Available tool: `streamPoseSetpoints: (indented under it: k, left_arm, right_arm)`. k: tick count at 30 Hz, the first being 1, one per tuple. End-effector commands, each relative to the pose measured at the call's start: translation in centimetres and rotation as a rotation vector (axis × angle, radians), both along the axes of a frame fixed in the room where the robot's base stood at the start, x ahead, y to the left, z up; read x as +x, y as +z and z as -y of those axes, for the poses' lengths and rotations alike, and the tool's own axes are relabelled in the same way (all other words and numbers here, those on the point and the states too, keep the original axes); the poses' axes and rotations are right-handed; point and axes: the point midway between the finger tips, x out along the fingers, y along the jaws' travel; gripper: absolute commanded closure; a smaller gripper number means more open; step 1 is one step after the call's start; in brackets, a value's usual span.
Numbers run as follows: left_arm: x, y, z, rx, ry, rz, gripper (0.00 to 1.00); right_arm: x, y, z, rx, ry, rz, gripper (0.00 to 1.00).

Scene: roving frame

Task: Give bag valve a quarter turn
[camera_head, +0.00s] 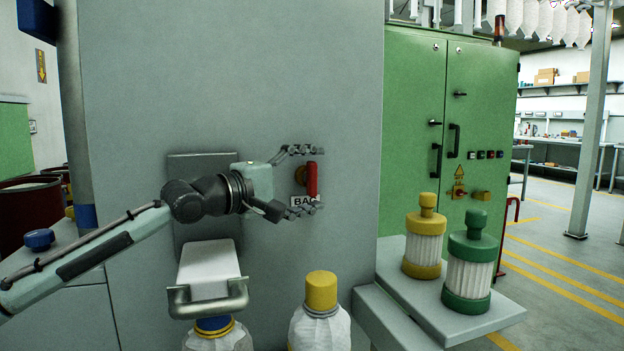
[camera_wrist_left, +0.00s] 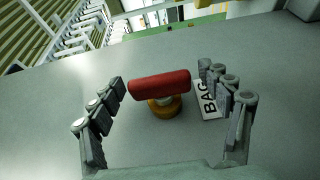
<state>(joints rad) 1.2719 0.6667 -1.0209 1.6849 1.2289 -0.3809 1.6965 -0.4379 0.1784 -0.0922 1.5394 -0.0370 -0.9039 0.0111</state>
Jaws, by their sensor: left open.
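The bag valve has a red lever handle (camera_head: 311,180) on a brass-coloured stem, mounted on a grey panel (camera_head: 230,90). In the head view the lever stands upright above a white label (camera_head: 304,201) reading "BAG", partly hidden by a finger. My left gripper (camera_head: 310,178) is open, with one finger above the lever and one below it. In the left wrist view the red lever (camera_wrist_left: 160,85) lies across between the two open fingers, with the brass stem (camera_wrist_left: 164,106) behind it. Neither finger visibly touches the lever there. My right gripper is out of view.
Below are a grey chute (camera_head: 208,270) with a bar handle, a yellow-capped bag (camera_head: 320,292) and a blue-capped one (camera_head: 213,324). At right, yellow-capped (camera_head: 424,240) and green-capped (camera_head: 469,262) canisters stand on a grey shelf (camera_head: 495,313). A green cabinet (camera_head: 412,100) stands behind.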

Motion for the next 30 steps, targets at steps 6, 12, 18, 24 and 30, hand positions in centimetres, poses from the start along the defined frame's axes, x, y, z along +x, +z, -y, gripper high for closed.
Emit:
streamPoseSetpoints:
  k: [6, 12, 18, 24, 30]
  left_arm:
    - [-0.02, 0.02, -0.02, 0.000, 0.000, 0.000, 0.44]
    - [-0.03, 0.02, -0.03, 0.000, 0.000, 0.000, 0.68]
    - [-0.03, 0.06, -0.03, 0.006, 0.000, -0.002, 0.73]
    - [-0.02, 0.15, -0.02, 0.058, 0.000, -0.019, 0.73]
    - [-0.05, 0.22, 0.03, 0.181, -0.001, -0.060, 0.73]
  right_arm:
    - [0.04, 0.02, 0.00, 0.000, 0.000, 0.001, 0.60]
    - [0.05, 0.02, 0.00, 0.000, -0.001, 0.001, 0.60]
    - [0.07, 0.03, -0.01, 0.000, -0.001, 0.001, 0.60]
    - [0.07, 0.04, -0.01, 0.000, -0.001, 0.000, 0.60]
    - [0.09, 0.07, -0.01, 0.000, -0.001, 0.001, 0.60]
